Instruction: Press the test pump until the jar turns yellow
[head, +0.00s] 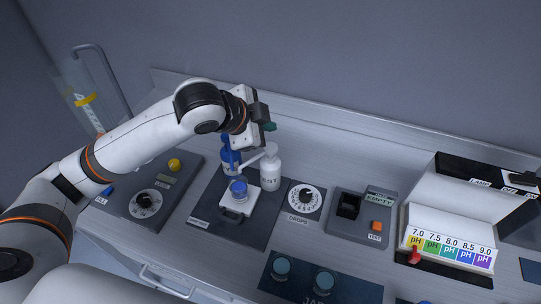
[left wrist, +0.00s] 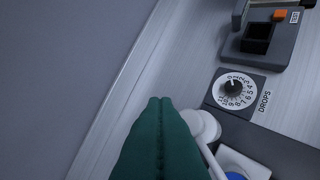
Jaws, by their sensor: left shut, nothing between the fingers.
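The test pump bottle (head: 270,168) is white, marked "EST" as far as it shows, and stands on a dark mat. A blue pump bottle (head: 229,158) stands left of it, partly hidden by my left arm. The jar (head: 238,190) looks blue and sits on a white stand in front of the bottles. In the left wrist view the jar (left wrist: 235,176) shows at the bottom edge. My left gripper (head: 270,127) has green fingertips, shut and empty, above the white bottle's head (left wrist: 205,125). Contact cannot be told. My right gripper is not in view.
A "DROPS" dial (head: 305,198) is right of the mat. A grey tester (head: 362,214) with a black well and orange button reads "EMPTY". A pH colour chart (head: 450,246) stands at right. A blue jar tray (head: 345,289) is in front. A left panel (head: 130,205) has a dial and yellow knob.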

